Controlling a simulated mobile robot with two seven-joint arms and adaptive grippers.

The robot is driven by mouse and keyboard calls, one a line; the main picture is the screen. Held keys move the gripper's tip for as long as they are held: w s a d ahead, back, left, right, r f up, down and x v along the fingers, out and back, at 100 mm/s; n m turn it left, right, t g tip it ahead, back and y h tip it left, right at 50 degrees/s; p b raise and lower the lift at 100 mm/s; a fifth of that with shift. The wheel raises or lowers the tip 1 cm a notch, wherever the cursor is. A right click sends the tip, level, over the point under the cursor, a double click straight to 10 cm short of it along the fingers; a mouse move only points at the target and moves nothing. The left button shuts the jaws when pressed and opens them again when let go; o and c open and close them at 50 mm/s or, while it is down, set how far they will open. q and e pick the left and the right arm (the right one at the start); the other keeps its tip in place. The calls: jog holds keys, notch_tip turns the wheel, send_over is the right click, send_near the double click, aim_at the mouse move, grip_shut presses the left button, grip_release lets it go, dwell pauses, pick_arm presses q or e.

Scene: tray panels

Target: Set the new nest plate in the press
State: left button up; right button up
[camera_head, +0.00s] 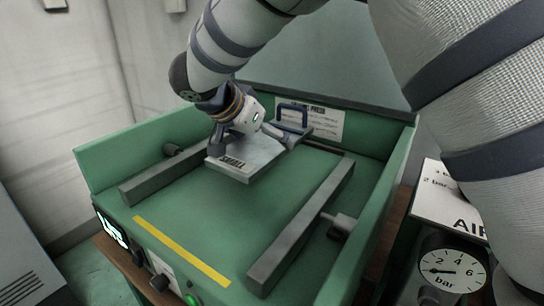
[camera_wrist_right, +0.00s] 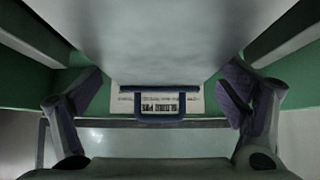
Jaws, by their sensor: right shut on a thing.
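The nest plate (camera_head: 250,155) is a light grey slab with a dark printed label on its front edge. It is above the rear middle of the green press bed (camera_head: 205,215), between two dark grey rails; I cannot tell whether it touches the bed. A blue handle (camera_head: 292,113) shows at its back. My right gripper (camera_head: 252,138) is shut on the plate, its fingers at the plate's two sides. In the right wrist view the plate (camera_wrist_right: 160,35) fills the top, with the handle (camera_wrist_right: 160,90) between the fingers. My left gripper is not in view.
The left rail (camera_head: 165,178) and right rail (camera_head: 300,230) flank the bed. A yellow stripe (camera_head: 180,250) runs along its front. Green side walls and a back wall with a printed sign (camera_head: 325,124) enclose it. A pressure gauge (camera_head: 452,270) stands at the right.

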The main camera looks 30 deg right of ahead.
jog(key=f, duration=0.1)
jog(key=d+f, duration=0.1)
jog(key=f, duration=0.1)
jog(key=d+f, duration=0.1)
jog(key=f, duration=0.1)
jog(key=shift+w+f, duration=0.1)
jog(key=shift+f, duration=0.2)
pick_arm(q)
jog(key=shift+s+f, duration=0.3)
pick_arm(e)
jog(key=shift+r, duration=0.1)
jog(key=o, duration=1.3)
jog(key=shift+o, duration=0.2)
